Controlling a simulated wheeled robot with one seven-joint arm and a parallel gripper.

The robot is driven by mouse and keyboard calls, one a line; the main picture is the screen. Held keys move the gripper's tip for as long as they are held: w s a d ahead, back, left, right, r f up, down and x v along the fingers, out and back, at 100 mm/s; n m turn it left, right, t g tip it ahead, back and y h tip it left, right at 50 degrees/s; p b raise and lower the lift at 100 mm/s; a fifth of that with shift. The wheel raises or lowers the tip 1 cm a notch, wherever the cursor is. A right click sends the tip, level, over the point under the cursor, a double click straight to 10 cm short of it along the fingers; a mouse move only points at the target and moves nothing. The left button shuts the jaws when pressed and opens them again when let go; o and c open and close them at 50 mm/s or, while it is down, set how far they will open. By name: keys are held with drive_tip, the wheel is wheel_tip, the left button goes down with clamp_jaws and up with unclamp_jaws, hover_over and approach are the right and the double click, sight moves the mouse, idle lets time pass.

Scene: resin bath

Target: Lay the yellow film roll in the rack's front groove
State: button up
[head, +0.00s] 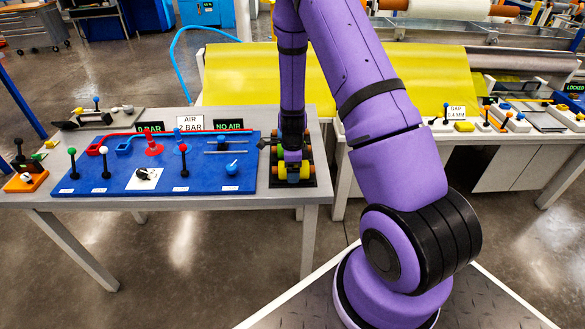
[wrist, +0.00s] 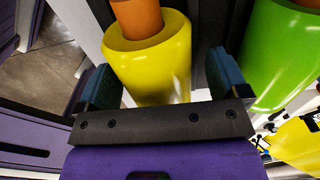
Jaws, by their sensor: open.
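The yellow film roll (head: 293,173), with an orange core, is at the near side of the small black rack (head: 313,183) on the right end of the grey table. My gripper (head: 292,157) is down over the rack from above. In the wrist view, the yellow roll (wrist: 148,62) lies between the two spread fingers, with a gap visible beside them, so the gripper (wrist: 160,78) is open around it. A green roll (wrist: 283,50) lies beside it, outside the right finger. The rack's grooves are mostly hidden, and I cannot tell how deeply the yellow roll sits.
A blue panel (head: 120,178) with levers, knobs and hoses fills the table left of the rack. A NO AIR sign (head: 229,125) stands close by. Behind is a wide yellow film sheet (head: 240,70). The table's front edge is just below the rack.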

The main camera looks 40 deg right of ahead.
wheel_tip(320, 180, up, 12)
drive_tip(key=shift+f, duration=0.1)
drive_tip(key=s+a+r+n+t, duration=0.1)
drive_tip(key=s+a+r+n, duration=0.25)
drive_tip(key=r, duration=0.45)
drive_tip(key=s+a+r+n+t+y, duration=0.1)
drive_tip(key=s+a+r+n, duration=0.1)
drive_tip(key=r+n, duration=0.4)
drive_tip(key=s+a+r+n+t, duration=0.1)
drive_tip(key=s+a+r+n, duration=0.2)
drive_tip(key=r, duration=0.6)
drive_tip(key=s+a+r+n+t, duration=0.1)
drive_tip(key=s+a+r+n, duration=0.1)
drive_tip(key=s+r+n, duration=0.3)
drive_tip(key=s+a+r+n+t+h, duration=0.1)
drive_tip(key=s+r+n, duration=0.4)
drive_tip(key=s, duration=0.8)
drive_tip(key=shift+a+n, duration=0.8)
drive_tip(key=shift+n, duration=0.35)
